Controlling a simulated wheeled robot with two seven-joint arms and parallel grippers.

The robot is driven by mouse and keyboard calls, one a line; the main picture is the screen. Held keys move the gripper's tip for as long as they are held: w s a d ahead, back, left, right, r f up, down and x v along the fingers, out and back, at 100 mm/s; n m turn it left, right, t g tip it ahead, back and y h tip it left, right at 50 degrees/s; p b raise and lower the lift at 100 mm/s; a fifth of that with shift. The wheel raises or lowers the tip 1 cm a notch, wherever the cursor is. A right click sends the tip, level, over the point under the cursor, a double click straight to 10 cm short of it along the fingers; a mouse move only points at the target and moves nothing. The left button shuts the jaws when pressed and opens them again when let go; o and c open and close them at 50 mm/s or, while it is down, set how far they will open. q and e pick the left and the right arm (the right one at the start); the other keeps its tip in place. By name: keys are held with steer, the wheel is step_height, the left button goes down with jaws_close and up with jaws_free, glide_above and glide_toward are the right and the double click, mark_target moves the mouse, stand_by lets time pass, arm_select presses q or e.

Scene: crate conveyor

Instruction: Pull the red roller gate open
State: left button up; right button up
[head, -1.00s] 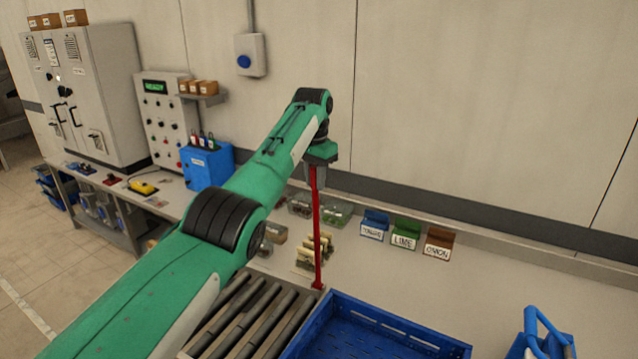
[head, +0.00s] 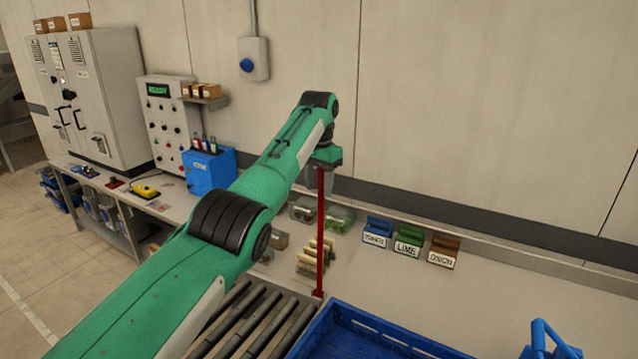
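My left arm reaches across from the lower left, and my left gripper (head: 322,176) points down at the top of the red bar. The bar's top end is hidden at the gripper. The fingers are small and partly covered, so I cannot tell whether they are closed on the bar. My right gripper is not in view.
Blue, green (head: 408,241) and brown labelled bins stand on the bench right of the gate. A blue handled carrier (head: 545,345) is at lower right. The bench between is clear.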

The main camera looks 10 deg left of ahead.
arm_select(q)
steer(key=shift+r, duration=0.2)
step_height(320, 180, up, 13)
steer(key=p, duration=0.8)
steer(key=shift+r, duration=0.15)
